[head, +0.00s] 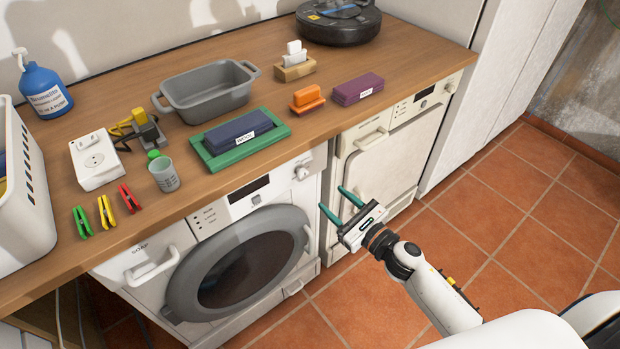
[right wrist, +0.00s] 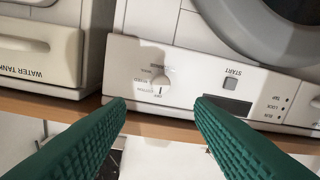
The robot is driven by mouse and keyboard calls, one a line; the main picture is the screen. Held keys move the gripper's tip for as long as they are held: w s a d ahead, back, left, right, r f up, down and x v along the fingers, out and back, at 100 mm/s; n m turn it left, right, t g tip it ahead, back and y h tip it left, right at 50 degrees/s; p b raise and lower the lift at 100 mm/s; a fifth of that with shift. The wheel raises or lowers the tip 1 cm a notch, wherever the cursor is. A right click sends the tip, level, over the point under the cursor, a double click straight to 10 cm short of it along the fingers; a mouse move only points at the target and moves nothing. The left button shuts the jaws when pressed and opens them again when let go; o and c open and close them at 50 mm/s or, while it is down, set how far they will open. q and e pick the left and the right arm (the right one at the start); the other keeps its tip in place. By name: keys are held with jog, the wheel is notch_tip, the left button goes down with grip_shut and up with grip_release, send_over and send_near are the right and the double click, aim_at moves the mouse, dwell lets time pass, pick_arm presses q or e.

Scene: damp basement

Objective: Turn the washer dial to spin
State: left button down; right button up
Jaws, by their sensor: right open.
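The washer (head: 245,258) is the white front loader with the grey round door, under the wooden counter. Its dial (head: 301,172) is a white knob at the upper right of the front in the head view. In the right wrist view, which is upside down, the dial (right wrist: 160,86) has small labels around it. A dark line on it points down in that picture, towards a label too small to read surely. My right gripper (head: 333,198), with green fingers, is open and empty in front of the panel, apart from the dial. The dial shows between its fingertips (right wrist: 160,103). My left gripper is out of view.
A second white machine (head: 375,160) with a water tank drawer stands right of the washer. The counter (head: 225,185) overhangs the dial and bears a grey basin (head: 205,92), green tray (head: 215,158), clothes pegs and a robot vacuum (head: 338,22). The tiled floor at right is clear.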

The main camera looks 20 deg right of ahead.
aim_at(305, 176)
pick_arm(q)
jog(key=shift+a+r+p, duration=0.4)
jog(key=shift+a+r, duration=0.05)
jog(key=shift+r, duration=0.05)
pick_arm(e)
jog(key=x, duration=0.9)
jog(key=shift+w+a, duration=0.2)
jog(key=shift+w, duration=0.15)
jog(key=c, duration=1)
